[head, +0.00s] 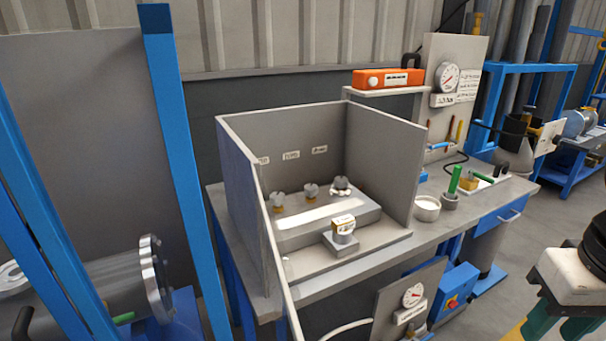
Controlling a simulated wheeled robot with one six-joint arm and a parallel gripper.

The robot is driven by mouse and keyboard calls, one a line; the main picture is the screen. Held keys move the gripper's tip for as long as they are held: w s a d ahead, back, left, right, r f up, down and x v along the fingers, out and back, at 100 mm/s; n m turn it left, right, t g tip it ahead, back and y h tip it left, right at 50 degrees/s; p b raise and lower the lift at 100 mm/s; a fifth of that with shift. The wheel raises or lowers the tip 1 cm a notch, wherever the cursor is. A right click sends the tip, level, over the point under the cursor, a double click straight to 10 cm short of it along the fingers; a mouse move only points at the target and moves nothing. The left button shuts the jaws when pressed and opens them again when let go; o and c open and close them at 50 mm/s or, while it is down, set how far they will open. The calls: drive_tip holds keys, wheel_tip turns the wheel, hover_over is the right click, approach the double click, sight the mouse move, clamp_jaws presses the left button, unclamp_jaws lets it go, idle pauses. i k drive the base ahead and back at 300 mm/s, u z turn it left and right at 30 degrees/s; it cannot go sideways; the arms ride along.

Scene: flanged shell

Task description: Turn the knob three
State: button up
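A grey open-topped shell (385,150) stands on the workbench. On a raised grey block (372,217) inside it are a left knob (278,200), a middle knob (311,191) and a right knob (341,186). The left and middle ones show yellowish bases; the right one has a wider silver base. Small labels above them are too small to read, so I cannot tell which is knob three. A labelled round fitting (343,233) sits in front. A white body with green pieces, likely my gripper (560,325), is cut off at the lower right, well apart from the knobs.
Shell walls close the left, back and right sides of the knobs. Right of it on the bench (420,240) are a white cup (427,209) and a green-handled item (454,180). A blue post (178,140) stands at left. An orange box (387,79) rests on a shelf behind.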

sight(341, 182)
drive_tip(key=u, duration=0.45)
drive_tip(key=i, duration=0.95)
drive_tip(key=u, duration=0.25)
